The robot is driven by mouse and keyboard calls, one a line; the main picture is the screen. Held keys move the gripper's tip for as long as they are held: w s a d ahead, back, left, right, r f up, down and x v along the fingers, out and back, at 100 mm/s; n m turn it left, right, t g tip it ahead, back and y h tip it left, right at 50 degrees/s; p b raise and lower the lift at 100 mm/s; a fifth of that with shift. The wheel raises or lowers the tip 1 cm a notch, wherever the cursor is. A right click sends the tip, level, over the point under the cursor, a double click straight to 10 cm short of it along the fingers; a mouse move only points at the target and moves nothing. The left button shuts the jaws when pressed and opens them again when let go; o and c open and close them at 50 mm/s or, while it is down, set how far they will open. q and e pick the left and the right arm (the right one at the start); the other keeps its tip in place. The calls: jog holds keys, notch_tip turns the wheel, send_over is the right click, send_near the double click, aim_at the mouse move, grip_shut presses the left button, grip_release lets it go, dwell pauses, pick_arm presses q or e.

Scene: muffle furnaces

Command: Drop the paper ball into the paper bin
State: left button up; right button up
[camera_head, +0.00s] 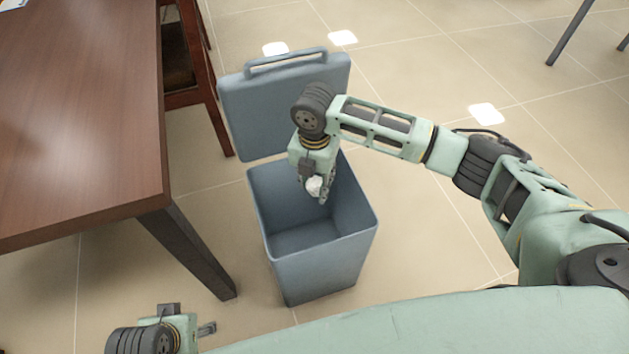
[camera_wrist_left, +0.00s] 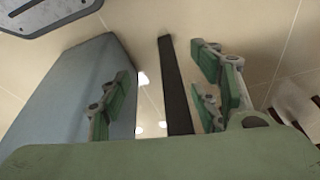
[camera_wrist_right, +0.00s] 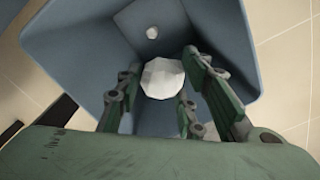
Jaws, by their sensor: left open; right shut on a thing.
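The white, faceted paper ball (camera_head: 314,187) is between the fingers of my right gripper (camera_head: 318,193), which is shut on it. The blue-grey paper bin (camera_head: 322,268) stands upright on the floor with its lid (camera_head: 268,110) open at the back. The right gripper points down over the bin's opening. In the right wrist view the ball (camera_wrist_right: 162,78) is between the fingers with the bin's inside (camera_wrist_right: 205,28) behind it. My left gripper (camera_wrist_left: 165,88) is open and empty, low at the front left, beside the bin (camera_wrist_left: 72,90).
A brown wooden table (camera_head: 85,100) with a dark leg (camera_head: 190,250) stands left of the bin. A small pale round thing (camera_wrist_right: 152,32) shows inside the bin; I cannot tell what it is. Tiled floor (camera_head: 440,235) is clear to the right.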

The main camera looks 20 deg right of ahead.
jog(key=shift+f+b, duration=0.3)
jog(key=shift+f, duration=0.05)
jog(key=shift+f+b, duration=0.6)
jog(key=shift+b, duration=0.15)
jog(key=shift+f+b, duration=0.3)
jog(key=shift+b, duration=0.15)
pick_arm(q)
jog(key=v, duration=0.3)
jog(key=shift+s+a+r, duration=0.1)
jog(key=shift+s+r, duration=0.15)
jog(key=shift+r, duration=0.1)
pick_arm(e)
jog(key=o, duration=0.8)
